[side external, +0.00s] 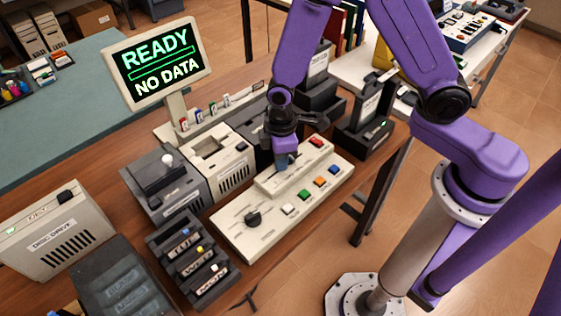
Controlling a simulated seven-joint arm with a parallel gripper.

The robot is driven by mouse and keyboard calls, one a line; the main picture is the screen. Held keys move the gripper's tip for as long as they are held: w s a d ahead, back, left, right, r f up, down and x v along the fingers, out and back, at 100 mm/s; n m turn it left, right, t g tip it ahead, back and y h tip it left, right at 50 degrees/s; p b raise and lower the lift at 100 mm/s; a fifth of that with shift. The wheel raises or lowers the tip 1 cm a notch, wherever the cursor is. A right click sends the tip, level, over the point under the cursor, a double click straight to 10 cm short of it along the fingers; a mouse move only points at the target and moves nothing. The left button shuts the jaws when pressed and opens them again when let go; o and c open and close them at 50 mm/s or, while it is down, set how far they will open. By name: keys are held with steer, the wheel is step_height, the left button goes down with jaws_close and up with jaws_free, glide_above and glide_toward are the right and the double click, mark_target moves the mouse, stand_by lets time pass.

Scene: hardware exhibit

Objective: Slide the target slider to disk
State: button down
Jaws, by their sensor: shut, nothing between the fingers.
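A beige control console (232,234) lies on the wooden desk, with a black knob (252,218) at its left end and a row of coloured buttons along its front. A raised strip (268,185) runs along its back, with a red part (316,142) near the right end. My gripper (284,166) points down at the middle of this strip, shut and with nothing seen between its fingers. I cannot tell whether it touches the strip. The target slider and a "disk" mark cannot be made out; the gripper hides part of the strip.
A monitor (157,62) behind shows "READY" and "NO DATA". Beige and grey drive units (220,160) stand left of the gripper, close to the console. A dark labelled rack (192,262) is at front left. Black devices (362,125) stand at right, near the desk edge.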

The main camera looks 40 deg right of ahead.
steer(key=shift+a, duration=0.1)
steer(key=shift+r, duration=3.5)
steer(key=s+d+r, duration=0.5)
steer(key=s+d, duration=0.1)
steer(key=s, duration=0.4)
steer(key=s+d+r, duration=0.5)
steer(key=s+r, duration=0.1)
steer(key=s, duration=0.4)
steer(key=shift+d+n, duration=0.3)
steer(key=shift+d, duration=0.05)
